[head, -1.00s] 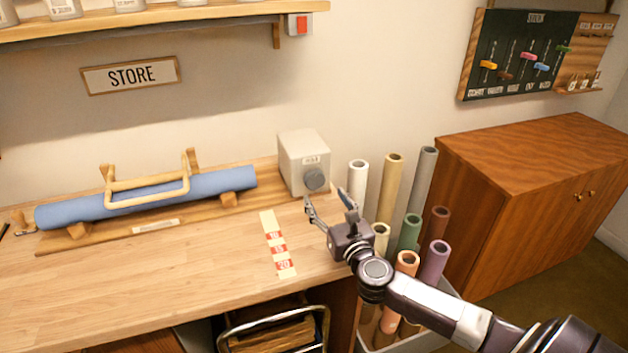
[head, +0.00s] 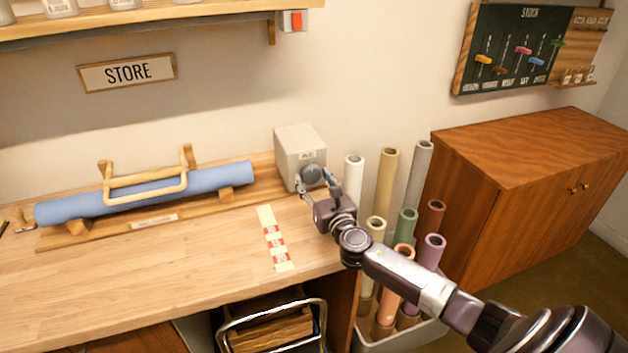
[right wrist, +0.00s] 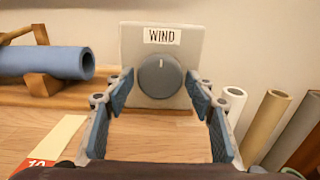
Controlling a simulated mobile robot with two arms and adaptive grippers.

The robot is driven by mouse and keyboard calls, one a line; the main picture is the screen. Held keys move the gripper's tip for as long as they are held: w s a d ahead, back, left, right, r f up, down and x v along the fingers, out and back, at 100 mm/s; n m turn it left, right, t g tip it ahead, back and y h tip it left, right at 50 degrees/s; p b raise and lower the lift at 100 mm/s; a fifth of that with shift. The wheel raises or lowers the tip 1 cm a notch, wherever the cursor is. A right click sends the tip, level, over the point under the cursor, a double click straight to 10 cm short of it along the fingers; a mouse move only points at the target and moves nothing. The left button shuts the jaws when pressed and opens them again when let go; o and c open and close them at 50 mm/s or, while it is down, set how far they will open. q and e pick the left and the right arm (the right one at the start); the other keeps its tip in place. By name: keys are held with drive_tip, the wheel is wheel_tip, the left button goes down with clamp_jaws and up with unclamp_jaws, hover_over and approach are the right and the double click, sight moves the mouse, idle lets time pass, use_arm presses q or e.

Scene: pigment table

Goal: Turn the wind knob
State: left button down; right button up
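The wind knob (head: 311,173) is a round dark grey dial on the front of a light grey box (head: 298,143) at the back right of the bench. In the right wrist view the knob (right wrist: 159,77) sits under a WIND label (right wrist: 162,36), its white mark pointing straight up. My right gripper (head: 317,182) is right in front of the knob. In the right wrist view its two fingers (right wrist: 160,92) are open, one on each side of the knob; I cannot tell whether they touch it. My left gripper is not in view.
A blue roll (head: 150,192) lies on a wooden stand left of the box. Several upright paper rolls (head: 385,180) stand in a bin to the right, close to my right arm. A numbered strip (head: 274,238) lies on the bench (head: 160,270), whose front is clear.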

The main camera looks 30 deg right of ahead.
drive_tip(key=c, duration=0.8)
drive_tip(key=shift+o, duration=0.2)
drive_tip(key=m+b, duration=0.1)
drive_tip(key=m, duration=0.6)
drive_tip(key=shift+m+b, duration=0.3)
drive_tip(key=shift+b, duration=0.1)
drive_tip(key=m, duration=0.4)
drive_tip(key=shift+m, duration=0.3)
drive_tip(key=m, duration=0.5)
drive_tip(key=shift+c, duration=0.2)
drive_tip(key=shift+m, duration=0.4)
